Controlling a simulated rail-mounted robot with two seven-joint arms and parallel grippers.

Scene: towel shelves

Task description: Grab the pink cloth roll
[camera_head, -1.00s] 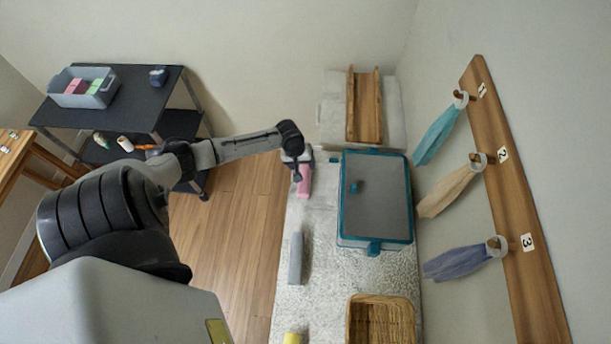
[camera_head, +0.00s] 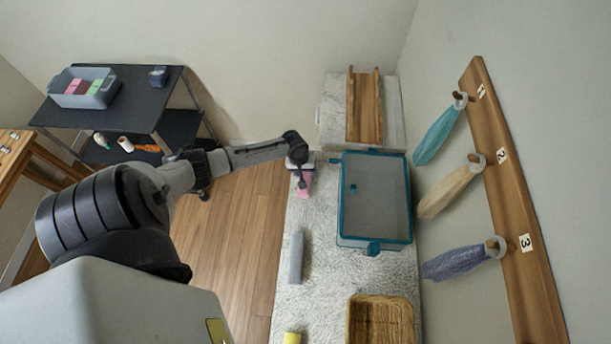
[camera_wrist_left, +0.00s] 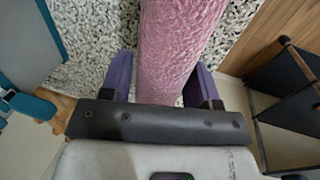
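The pink cloth roll (camera_head: 304,190) lies on the white textured shelf top, near its left edge, partly hidden under my left gripper (camera_head: 302,179) in the head view. In the left wrist view the roll (camera_wrist_left: 180,40) runs from the top edge down toward the palm, between the two purple fingers of the left gripper (camera_wrist_left: 160,78). One finger stands on each side of the roll. The fingers are spread apart, and firm contact with the roll does not show. My right gripper is in neither view.
A teal-rimmed bin (camera_head: 375,200) stands just right of the roll. A grey bar (camera_head: 296,257), a yellow item (camera_head: 292,338) and a wicker basket (camera_head: 380,300) are nearer. A wooden rack (camera_head: 364,105) stands behind. Cloths hang on the right wall. A dark cart (camera_head: 130,112) stands left.

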